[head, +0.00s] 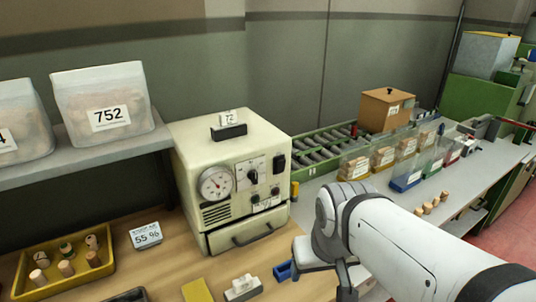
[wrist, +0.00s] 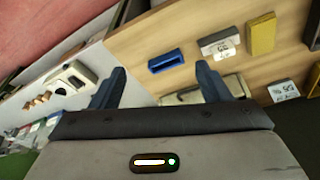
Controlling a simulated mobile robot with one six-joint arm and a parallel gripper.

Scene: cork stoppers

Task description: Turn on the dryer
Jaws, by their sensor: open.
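The dryer (head: 188,145) is a cream metal box at the back of the wooden bench. Its front has a round dial gauge (head: 215,183), a panel of knobs and switches (head: 253,174), a black switch (head: 279,162) at upper right, vent slots and a low drawer (head: 240,241) with a handle. Switch positions are too small to tell. My gripper is in front and right of the dryer, apart from it; its fingers are hard to make out in the head view. In the wrist view my gripper (wrist: 160,84) is open and empty, with part of the dryer drawer (wrist: 188,97) below it.
A 55 % card (head: 146,236) and a yellow cork tray (head: 108,271) are left. A roller conveyor (head: 318,150) and loose corks (head: 428,208) are right.

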